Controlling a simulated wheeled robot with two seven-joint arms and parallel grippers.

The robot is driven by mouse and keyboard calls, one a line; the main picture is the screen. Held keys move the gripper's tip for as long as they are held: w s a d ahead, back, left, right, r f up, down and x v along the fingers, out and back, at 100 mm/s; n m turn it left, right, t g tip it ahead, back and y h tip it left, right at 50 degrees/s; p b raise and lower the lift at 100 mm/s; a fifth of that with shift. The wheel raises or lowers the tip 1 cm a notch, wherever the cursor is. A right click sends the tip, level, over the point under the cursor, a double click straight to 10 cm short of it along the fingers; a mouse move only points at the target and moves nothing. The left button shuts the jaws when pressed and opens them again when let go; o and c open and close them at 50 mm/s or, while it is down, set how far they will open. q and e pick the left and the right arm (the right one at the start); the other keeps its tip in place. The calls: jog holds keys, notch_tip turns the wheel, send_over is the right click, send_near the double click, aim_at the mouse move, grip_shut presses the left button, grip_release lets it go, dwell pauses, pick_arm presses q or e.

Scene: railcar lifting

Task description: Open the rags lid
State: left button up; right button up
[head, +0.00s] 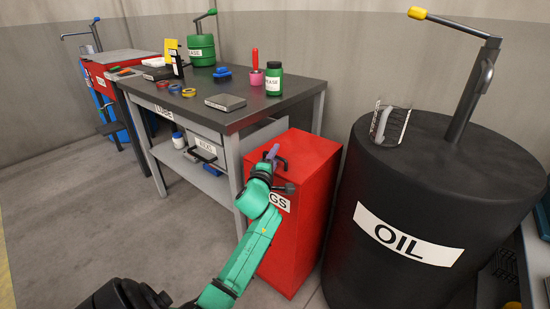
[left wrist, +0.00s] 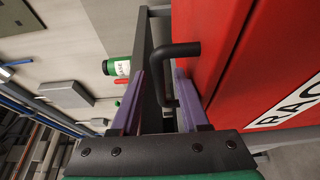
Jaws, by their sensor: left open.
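The red rags bin (head: 305,220) stands between the workbench and the oil drum. Its label is partly hidden behind my left arm. Its red lid (head: 312,150) looks closed, with a black bar handle (head: 283,163) on it. My left gripper (head: 272,153) is at the handle, with its purple fingers open. In the left wrist view the black handle (left wrist: 182,49) bends down between the two fingers (left wrist: 168,80), and the red bin (left wrist: 250,60) fills the right side. I cannot tell whether a finger touches the handle. My right gripper is out of view.
The workbench (head: 225,115) on the left holds a green grease jar (head: 273,80), tapes and a grey box. Open floor (head: 110,220) lies at left.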

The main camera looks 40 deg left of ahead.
pick_arm(q)
grip_shut()
jog(key=shift+f, duration=0.1)
dwell(1.2)
